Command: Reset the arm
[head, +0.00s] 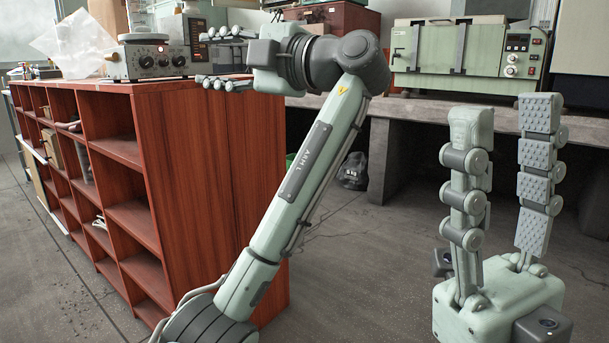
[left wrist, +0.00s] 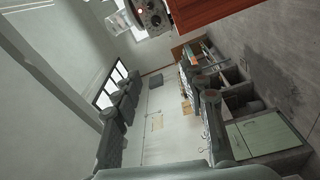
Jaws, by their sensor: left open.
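My left arm rises from the bottom of the head view. Its gripper (head: 206,60) points left beside the right end of the red wooden shelf's top, its two fingers spread one above the other with nothing between them. In the left wrist view the same gripper (left wrist: 155,78) shows both fingers apart and only the room beyond. My right gripper (head: 505,108) stands at the right of the head view, fingers upward and wide apart, empty. The right arm below it is out of view.
The red wooden shelf (head: 190,150) stands at left, with a knobbed instrument (head: 148,62) and a clear plastic bag (head: 75,45) on top. A concrete bench (head: 420,107) carries a green oven (head: 432,50). A black bag (head: 352,172) lies beneath. Open floor (head: 345,260) lies between my arms.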

